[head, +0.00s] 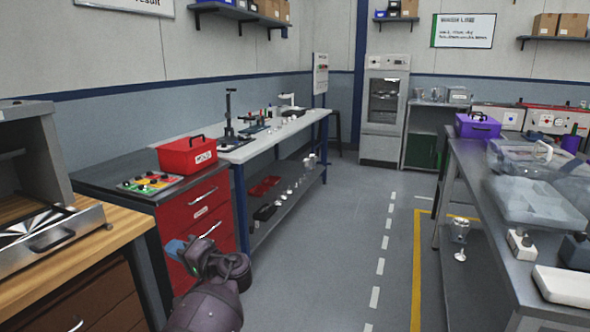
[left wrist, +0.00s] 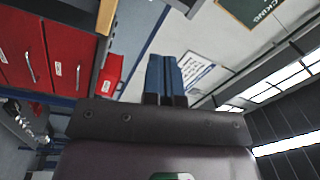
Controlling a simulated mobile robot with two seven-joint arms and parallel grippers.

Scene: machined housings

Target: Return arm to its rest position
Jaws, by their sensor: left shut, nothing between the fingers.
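My left arm shows at the bottom of the head view, folded in front of the red drawer cabinet (head: 205,212). My left gripper (head: 178,250) is at its upper left end, with blue fingers. In the left wrist view the gripper's two blue fingers (left wrist: 164,75) stand side by side with no gap holding anything, so it is shut and empty. It appears apart from the cabinet, but the exact distance is hard to tell. My right gripper is not in view.
A wooden bench (head: 75,262) with an open metal machine drawer is at left. A red box (head: 187,156) stands on the cabinet. A metal bench (head: 470,190) with clear bins is at right. The grey floor aisle (head: 335,240) between is clear.

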